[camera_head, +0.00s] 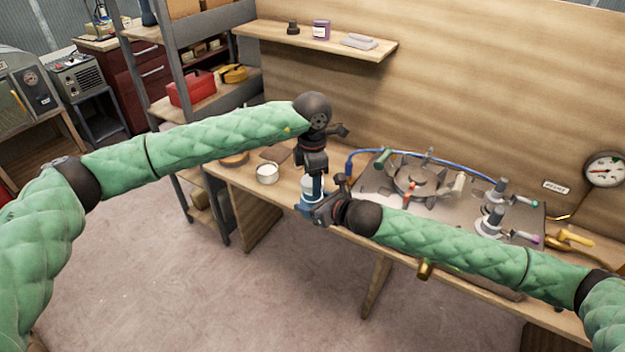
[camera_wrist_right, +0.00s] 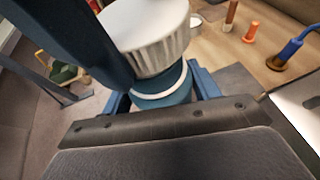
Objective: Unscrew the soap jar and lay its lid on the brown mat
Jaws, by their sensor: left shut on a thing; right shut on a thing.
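The soap jar (camera_head: 306,207) is a blue jar with a white lid (camera_head: 309,182), at the bench's front edge in the head view. My left gripper (camera_head: 315,184) points down from above and is shut on the lid. My right gripper (camera_head: 316,208) reaches in from the right, shut on the jar body. In the right wrist view the ribbed white lid (camera_wrist_right: 150,38) sits above the blue jar (camera_wrist_right: 168,92), with a thin white ring lower down. I cannot tell whether the lid is loose. A flat brown mat (camera_head: 275,153) lies at the bench's back left, partly hidden by my left arm.
A white-topped tin (camera_head: 267,174) stands left of the jar. A gas burner (camera_head: 415,180) on a metal plate, a blue hose (camera_head: 455,168) and grey valve fittings (camera_head: 492,215) fill the right side. A shelf (camera_head: 300,40) hangs above.

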